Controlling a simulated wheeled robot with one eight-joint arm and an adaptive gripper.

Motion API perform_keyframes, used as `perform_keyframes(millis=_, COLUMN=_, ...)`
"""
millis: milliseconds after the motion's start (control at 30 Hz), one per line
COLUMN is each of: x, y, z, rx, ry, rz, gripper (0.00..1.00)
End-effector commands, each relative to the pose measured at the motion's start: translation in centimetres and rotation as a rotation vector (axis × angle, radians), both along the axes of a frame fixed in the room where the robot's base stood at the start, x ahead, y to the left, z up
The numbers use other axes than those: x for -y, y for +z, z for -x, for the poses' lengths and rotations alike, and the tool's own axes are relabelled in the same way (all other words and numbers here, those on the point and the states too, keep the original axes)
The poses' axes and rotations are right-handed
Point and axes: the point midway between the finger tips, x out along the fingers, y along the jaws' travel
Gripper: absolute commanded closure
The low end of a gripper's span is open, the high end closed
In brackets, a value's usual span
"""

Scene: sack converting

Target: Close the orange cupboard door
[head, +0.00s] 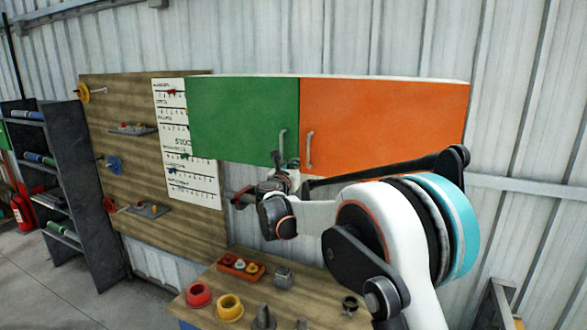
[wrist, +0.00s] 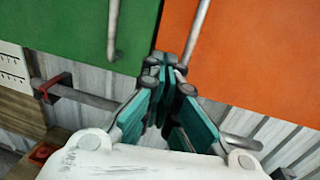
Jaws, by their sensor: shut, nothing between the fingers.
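The orange cupboard door (head: 385,120) is the right door of a wall cupboard in the head view. It looks flush or nearly flush with the front; I cannot tell whether a small gap is left. Its upright metal handle (head: 309,150) is near its left edge. The door fills the upper right of the wrist view (wrist: 255,60). My gripper (head: 286,166) is at the lower edge of the cupboard, near where the two doors meet. In the wrist view its fingers (wrist: 168,68) are shut and empty, close to the orange door's handle; contact is unclear.
The green door (head: 240,115) with its handle (head: 282,145) is to the left. Below stands a bench (head: 240,298) with a red ring (head: 199,295), a yellow ring (head: 229,307) and small parts. A wooden board (head: 120,90) and dark shelf (head: 85,180) are further left.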

Motion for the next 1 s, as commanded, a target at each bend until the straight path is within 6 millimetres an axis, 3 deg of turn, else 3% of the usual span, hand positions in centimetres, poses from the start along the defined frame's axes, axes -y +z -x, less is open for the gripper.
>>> perform_keyframes(millis=233, x=0.1, y=0.0, z=-0.9, rx=0.0, ry=-0.016, rz=0.0, gripper=1.0)
perform_keyframes(millis=700, x=1.6, y=0.0, z=-8.0, rx=0.0, ry=-0.093, rz=0.0, gripper=1.0)
perform_keyframes(millis=1000, x=2.0, y=0.1, z=-8.9, rx=0.001, ry=-0.091, rz=0.001, gripper=1.0)
